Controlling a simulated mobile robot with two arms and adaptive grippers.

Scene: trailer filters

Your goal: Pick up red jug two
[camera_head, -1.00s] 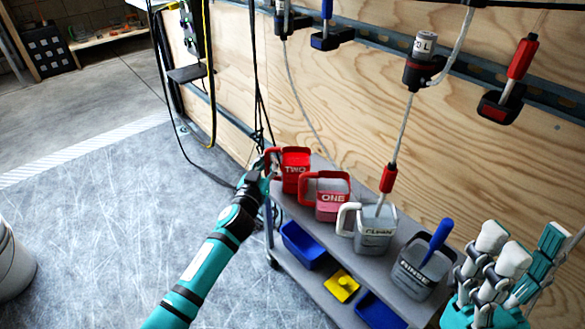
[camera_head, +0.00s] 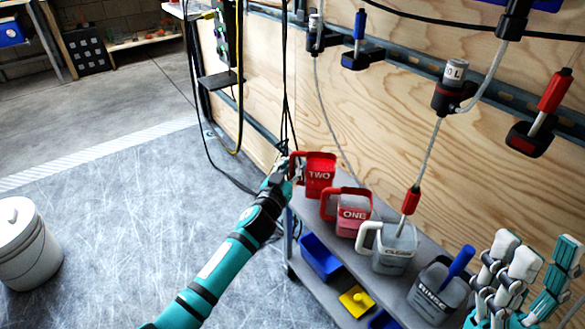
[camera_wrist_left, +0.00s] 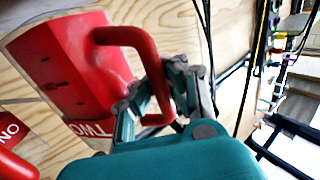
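Red jug two (camera_head: 319,188) is a square red jug with a white "TWO" label, at the far end of the jug row in the head view. In the left wrist view jug two (camera_wrist_left: 70,65) fills the upper left, its handle passing between the finger links. My left gripper (camera_head: 293,170) is shut on that handle; it also shows in the left wrist view (camera_wrist_left: 155,100). The jug appears slightly raised above the cart; its underside is hidden. My right gripper (camera_head: 528,262) is open and empty at the lower right of the head view, beyond the cart's near end.
The grey cart (camera_head: 415,232) also carries red jug one (camera_head: 350,226), the clean jug (camera_head: 394,260) and the rinse jug (camera_head: 437,298). Blue (camera_head: 320,258) and yellow (camera_head: 356,301) items sit on its lower shelf. A hose hangs into the clean jug. Open floor lies left, with a white bucket (camera_head: 28,250).

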